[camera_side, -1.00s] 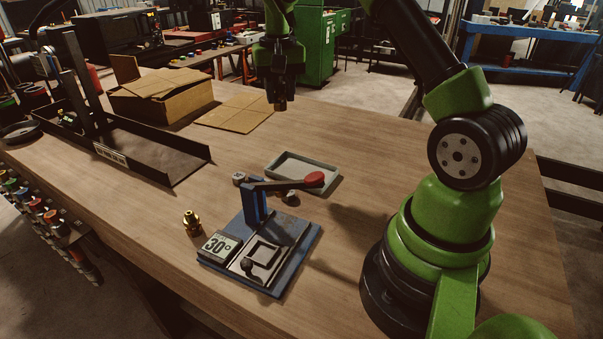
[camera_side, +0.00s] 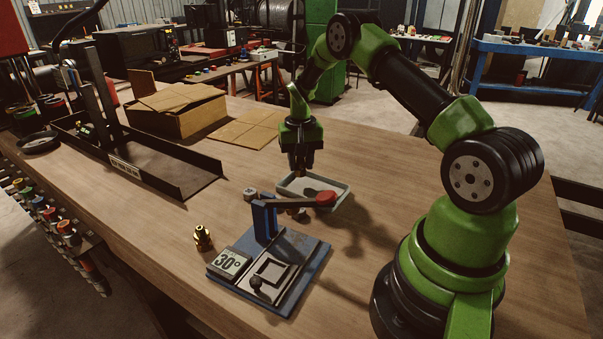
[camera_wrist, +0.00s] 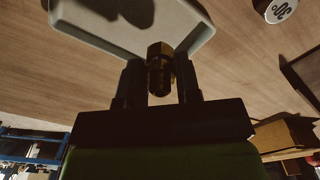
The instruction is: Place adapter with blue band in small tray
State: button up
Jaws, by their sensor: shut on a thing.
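My gripper (camera_side: 300,170) points down over the far left end of the small grey tray (camera_side: 329,186). It is shut on a brass adapter (camera_wrist: 160,60), which shows between the fingers in the wrist view. The tray also fills the top of that view (camera_wrist: 95,35), just behind the adapter. I cannot tell whether the adapter touches the tray. No blue band can be made out on it. Another brass adapter (camera_side: 202,238) stands upright on the table left of the crimper, and its band colour is unclear.
The blue crimper (camera_side: 300,262) with a red-knobbed lever (camera_side: 326,198) stands in front of the tray, its lever reaching close to the near rim. A cardboard box (camera_side: 180,112) and black-walled bin (camera_side: 150,170) lie left.

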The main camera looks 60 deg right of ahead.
aim_at(301, 172)
jog(key=shift+f, duration=1.55)
jog(key=shift+f, duration=0.15)
jog(key=o, duration=1)
jog(key=shift+o, duration=0.2)
